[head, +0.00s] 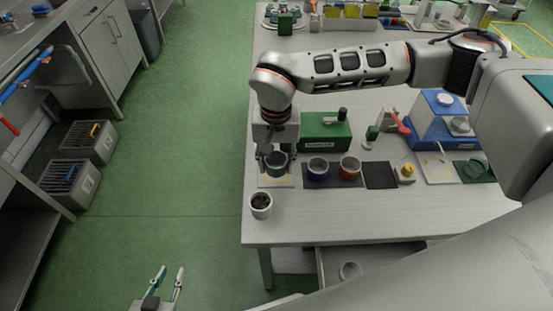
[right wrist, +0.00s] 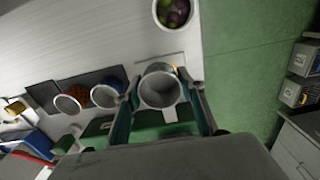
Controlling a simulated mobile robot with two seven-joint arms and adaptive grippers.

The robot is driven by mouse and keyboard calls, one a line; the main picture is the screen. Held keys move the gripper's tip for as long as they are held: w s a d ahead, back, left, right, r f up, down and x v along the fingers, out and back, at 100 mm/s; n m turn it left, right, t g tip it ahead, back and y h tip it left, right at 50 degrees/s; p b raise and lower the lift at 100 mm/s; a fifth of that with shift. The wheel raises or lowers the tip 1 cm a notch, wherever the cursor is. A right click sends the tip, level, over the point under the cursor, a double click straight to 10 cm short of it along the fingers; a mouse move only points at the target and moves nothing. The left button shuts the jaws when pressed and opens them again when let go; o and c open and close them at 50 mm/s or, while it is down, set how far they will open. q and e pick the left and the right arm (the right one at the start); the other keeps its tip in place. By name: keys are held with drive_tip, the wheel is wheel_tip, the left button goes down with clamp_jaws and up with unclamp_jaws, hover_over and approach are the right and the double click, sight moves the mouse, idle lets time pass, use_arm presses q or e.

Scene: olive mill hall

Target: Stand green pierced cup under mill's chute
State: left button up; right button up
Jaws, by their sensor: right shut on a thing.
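The green pierced cup (head: 278,169) is upright between the fingers of my right gripper (head: 276,155), which is shut on it. In the right wrist view the open mouth of the cup (right wrist: 160,90) faces the camera, with a finger on each side. The green mill (head: 325,131), with a dark handle on top, stands just to the right and behind the cup. Its chute is not clearly seen. A pale pad with a yellow outline (head: 276,182) lies below the cup; contact with it cannot be told. My left gripper (head: 170,270) is open and empty over the floor.
A white cup of olives (head: 261,204) stands in front, near the table's left corner. A blue cup (head: 318,166) and an orange-brown cup (head: 350,167) stand on a dark mat to the right. A blue scale-like device (head: 440,125) stands further right. The front table edge is clear.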

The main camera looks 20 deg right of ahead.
sight(276, 161)
drive_tip(key=shift+f+b, duration=1.65)
drive_tip(key=shift+f, duration=1.1)
drive_tip(key=shift+w+d, duration=0.1)
drive_tip(key=shift+w, duration=0.25)
drive_tip(key=shift+w+d+r, duration=0.1)
drive_tip(key=shift+w+d, duration=0.05)
drive_tip(key=shift+w, duration=0.35)
drive_tip(key=shift+w+d+r, duration=0.1)
drive_tip(key=shift+w, duration=0.55)
drive_tip(key=shift+w+d, duration=0.1)
drive_tip(key=shift+f, duration=0.15)
drive_tip(key=o, duration=1.3)
